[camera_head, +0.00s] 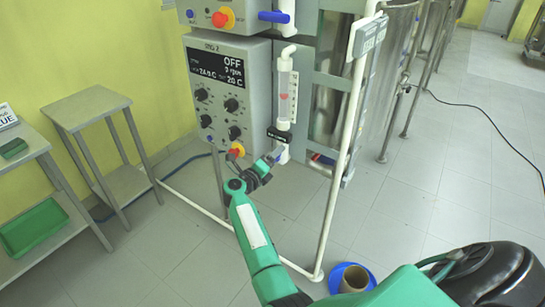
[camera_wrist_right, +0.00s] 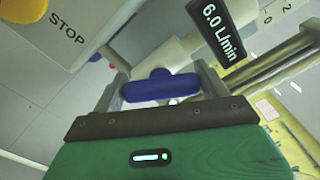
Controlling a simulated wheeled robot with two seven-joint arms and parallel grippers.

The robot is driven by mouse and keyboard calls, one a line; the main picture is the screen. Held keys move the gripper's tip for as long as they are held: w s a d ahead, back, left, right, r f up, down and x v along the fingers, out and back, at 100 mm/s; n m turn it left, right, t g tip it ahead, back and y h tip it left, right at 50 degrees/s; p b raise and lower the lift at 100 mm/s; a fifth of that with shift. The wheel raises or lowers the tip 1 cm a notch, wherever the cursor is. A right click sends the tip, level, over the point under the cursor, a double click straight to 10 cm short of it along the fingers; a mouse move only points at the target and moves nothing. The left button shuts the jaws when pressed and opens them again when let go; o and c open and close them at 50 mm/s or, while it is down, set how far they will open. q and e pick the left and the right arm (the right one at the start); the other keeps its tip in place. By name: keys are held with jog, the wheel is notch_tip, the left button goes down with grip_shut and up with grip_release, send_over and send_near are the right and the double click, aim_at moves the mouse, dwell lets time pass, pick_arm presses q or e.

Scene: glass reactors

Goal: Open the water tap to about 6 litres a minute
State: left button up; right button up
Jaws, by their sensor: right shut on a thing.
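The water tap's blue handle (camera_wrist_right: 160,89) lies crosswise between the fingers of my right gripper (camera_wrist_right: 163,82) in the right wrist view. The gripper is shut on it. In the head view, my right gripper (camera_head: 268,164) is at the tap, below the clear flow meter (camera_head: 284,95) with a red float inside; the blue handle (camera_head: 279,153) shows only in part there. A black display (camera_wrist_right: 225,33) beside the tap reads 6.0 L/min. The same display (camera_head: 279,135) is too small to read in the head view. My left gripper is out of view.
The control box (camera_head: 230,90) shows OFF and 0 rpm. A red and yellow stop button (camera_head: 236,150) sits close to the gripper. White frame pipes (camera_head: 341,150) stand just right of the tap. A blue-rimmed bin (camera_head: 352,278) is on the floor.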

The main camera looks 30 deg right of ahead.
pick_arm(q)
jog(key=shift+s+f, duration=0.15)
pick_arm(e)
jog(key=shift+a, duration=0.1)
jog(key=o, duration=1)
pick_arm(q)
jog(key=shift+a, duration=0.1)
